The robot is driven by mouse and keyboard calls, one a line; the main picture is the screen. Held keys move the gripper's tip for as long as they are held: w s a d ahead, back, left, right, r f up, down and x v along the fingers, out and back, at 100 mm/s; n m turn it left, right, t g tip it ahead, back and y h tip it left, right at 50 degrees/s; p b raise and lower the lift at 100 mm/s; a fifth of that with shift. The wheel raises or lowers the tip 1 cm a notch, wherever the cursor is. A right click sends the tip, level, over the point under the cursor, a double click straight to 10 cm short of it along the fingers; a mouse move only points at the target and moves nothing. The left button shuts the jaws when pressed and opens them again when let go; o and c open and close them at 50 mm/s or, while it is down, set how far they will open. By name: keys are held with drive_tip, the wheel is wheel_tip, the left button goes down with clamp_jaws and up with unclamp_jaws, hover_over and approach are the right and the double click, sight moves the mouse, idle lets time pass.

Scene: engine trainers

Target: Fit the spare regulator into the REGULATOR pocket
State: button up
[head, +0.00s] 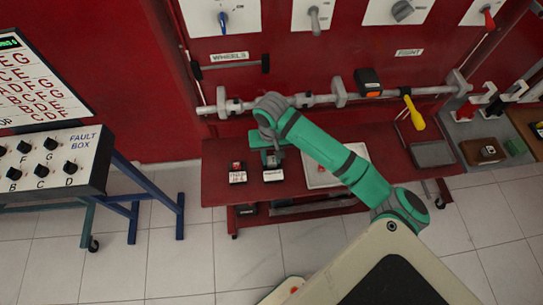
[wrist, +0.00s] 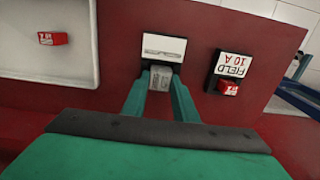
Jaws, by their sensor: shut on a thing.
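My gripper (wrist: 160,88) is shut on a small grey block, the spare regulator (wrist: 160,77), with one green finger on each side of it. The regulator is at the near edge of the REGULATOR pocket's white label plate (wrist: 163,48), whose print is upside down and too small to read in the wrist view. Dark pocket edge shows beside the block; I cannot tell how deep the block sits. In the head view my gripper (head: 272,160) points down at the red bench, just behind the white label (head: 273,175); the regulator is mostly hidden there.
A FIELD 10 A holder (wrist: 232,68) with a red fuse (wrist: 229,88) stands close beside the pocket. A white tray (head: 352,178) with a red fuse (wrist: 53,38) lies on the other side. A pipe with a yellow-handled lever (head: 414,113) runs behind the bench.

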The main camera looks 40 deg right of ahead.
drive_tip(key=shift+f, duration=0.1)
drive_tip(key=o, duration=1.6)
drive_tip(key=shift+o, duration=0.2)
drive_tip(key=shift+r, duration=4)
